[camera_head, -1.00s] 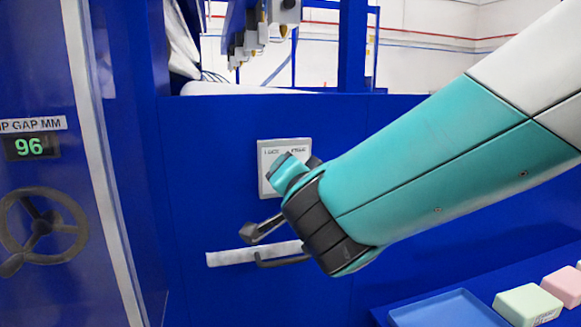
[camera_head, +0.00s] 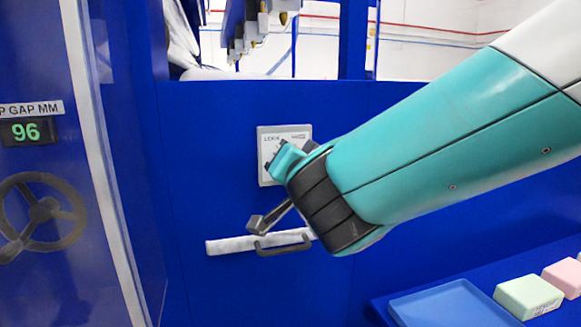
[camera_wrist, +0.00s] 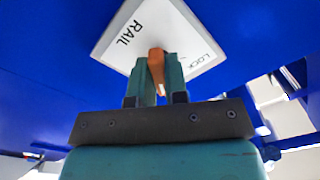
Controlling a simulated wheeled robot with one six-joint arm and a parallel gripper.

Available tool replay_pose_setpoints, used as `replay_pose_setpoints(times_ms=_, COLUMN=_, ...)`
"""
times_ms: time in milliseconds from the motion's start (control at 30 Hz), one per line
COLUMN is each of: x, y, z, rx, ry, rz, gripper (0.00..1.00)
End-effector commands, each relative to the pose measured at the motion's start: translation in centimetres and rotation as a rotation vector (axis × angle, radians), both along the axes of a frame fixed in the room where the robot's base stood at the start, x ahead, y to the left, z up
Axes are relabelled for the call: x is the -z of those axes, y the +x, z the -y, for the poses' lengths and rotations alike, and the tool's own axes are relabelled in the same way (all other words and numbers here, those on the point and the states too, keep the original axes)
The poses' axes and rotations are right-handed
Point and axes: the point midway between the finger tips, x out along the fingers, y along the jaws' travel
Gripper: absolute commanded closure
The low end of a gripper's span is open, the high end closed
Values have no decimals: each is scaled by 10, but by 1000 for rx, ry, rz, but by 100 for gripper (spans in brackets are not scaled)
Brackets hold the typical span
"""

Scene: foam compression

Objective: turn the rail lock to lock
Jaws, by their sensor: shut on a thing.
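The rail lock is a pale square plate (camera_head: 267,137) on the blue panel. An orange-brown knob (camera_wrist: 157,66) stands out from the plate. My gripper (camera_wrist: 157,82) is shut on this knob, one teal finger on each side. In the head view my gripper (camera_head: 284,160) is in front of the plate, and the knob is hidden.
A pale bar (camera_head: 228,245) and a dark handle (camera_head: 283,247) sit below the plate. At left are a handwheel (camera_head: 42,212) and a display (camera_head: 28,131) reading 96. A blue tray (camera_head: 450,308) and foam blocks (camera_head: 528,296) lie at lower right.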

Motion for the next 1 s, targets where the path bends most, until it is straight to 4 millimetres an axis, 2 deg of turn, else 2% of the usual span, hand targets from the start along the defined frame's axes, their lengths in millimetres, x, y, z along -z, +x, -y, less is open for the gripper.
replay_pose_setpoints(times_ms=1000, x=1, y=1, z=1, rx=0, ry=-913, rz=262, gripper=100)
